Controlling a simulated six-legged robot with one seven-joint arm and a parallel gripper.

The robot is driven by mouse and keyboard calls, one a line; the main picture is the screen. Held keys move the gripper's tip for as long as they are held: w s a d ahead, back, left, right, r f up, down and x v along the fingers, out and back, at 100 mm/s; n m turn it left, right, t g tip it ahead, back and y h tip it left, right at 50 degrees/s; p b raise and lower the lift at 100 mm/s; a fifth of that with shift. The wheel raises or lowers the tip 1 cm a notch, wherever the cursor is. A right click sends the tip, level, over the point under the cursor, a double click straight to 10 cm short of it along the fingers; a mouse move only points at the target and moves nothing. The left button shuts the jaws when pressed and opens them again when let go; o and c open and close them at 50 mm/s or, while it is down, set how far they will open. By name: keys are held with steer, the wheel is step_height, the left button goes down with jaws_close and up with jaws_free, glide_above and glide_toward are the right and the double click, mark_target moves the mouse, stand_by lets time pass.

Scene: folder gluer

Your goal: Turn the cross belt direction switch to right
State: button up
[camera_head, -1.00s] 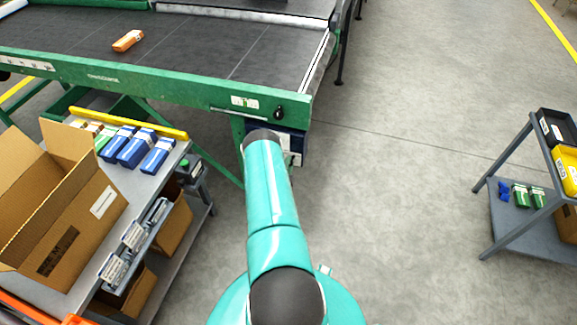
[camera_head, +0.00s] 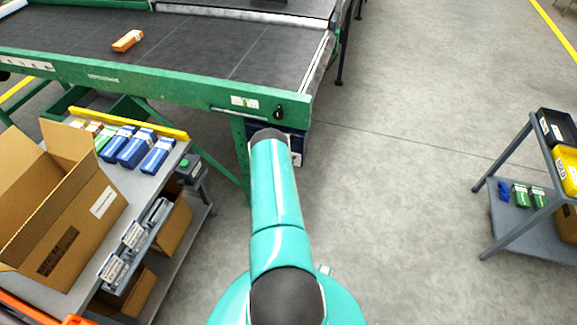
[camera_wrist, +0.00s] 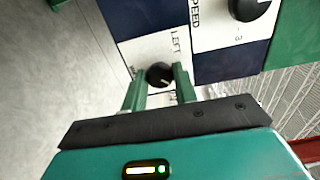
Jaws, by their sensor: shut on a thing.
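The direction switch (camera_wrist: 159,75) is a small round black knob with a pale pointer mark, on a white label plate (camera_wrist: 140,52) in the wrist view. The word LEFT is printed beside it; lettering lower down is mostly covered by my gripper. My gripper (camera_wrist: 160,82) has its two green fingers on either side of the knob and is shut on it. The pointer mark slants toward the lower right of the picture. In the head view the dark blue control box (camera_head: 297,150) shows partly behind my teal arm, under the conveyor's corner; knob and gripper are hidden there.
A larger black SPEED knob (camera_wrist: 250,8) sits on the neighbouring white plate. The green-framed conveyor (camera_head: 160,85) carries an orange box (camera_head: 127,40). A grey bench (camera_head: 140,190) with a cardboard carton (camera_head: 75,215) stands left. A grey cart (camera_head: 520,215) stands right, with open floor between.

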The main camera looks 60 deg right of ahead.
steer(key=o, duration=1)
steer(key=shift+c, duration=0.2)
steer(key=s+a, duration=0.2)
steer(key=a, duration=1.1)
steer(key=shift+a, duration=0.35)
